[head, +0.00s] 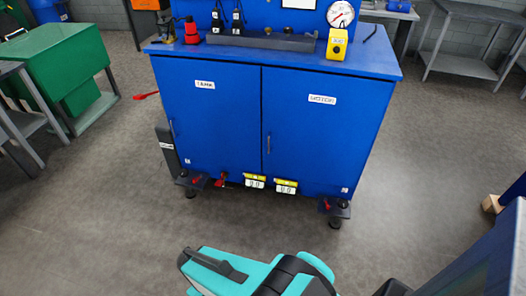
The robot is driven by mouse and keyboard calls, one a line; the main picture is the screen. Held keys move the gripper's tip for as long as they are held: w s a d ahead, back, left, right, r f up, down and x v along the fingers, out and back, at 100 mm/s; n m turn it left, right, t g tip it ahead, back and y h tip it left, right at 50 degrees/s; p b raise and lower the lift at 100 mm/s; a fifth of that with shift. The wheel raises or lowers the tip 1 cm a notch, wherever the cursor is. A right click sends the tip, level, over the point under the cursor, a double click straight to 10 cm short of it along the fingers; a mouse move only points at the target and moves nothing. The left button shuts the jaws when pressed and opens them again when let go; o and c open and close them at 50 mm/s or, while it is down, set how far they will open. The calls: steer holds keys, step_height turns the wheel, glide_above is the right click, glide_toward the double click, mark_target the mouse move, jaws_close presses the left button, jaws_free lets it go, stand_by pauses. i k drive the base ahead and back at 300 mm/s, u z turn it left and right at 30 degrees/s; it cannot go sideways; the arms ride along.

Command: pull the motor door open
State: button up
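The motor door (318,140) is the right door of a blue cabinet. A white label with dark lettering that reads as MOTOR sits near its top. The door looks shut, flush with the cabinet front. Its slim vertical handle (268,144) is near its left edge, beside the middle seam. Teal and black parts of my arm show at the bottom centre, in front of the cabinet and apart from the door in the picture. I cannot make out gripper fingers in this view.
The left door (213,125), labelled TANK, also looks shut. A yellow box (337,44) and a round gauge (340,14) are on top. Grey floor (120,215) is clear before the cabinet.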

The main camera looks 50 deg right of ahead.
mark_target(320, 127)
steer(key=k, duration=0.4)
steer(key=z, duration=0.4)
steer(key=i, duration=0.5)
steer(key=u, duration=0.25)
steer(key=k, duration=0.95)
steer(key=z, duration=0.2)
steer(key=i, duration=0.3)
steer(key=u, duration=0.1)
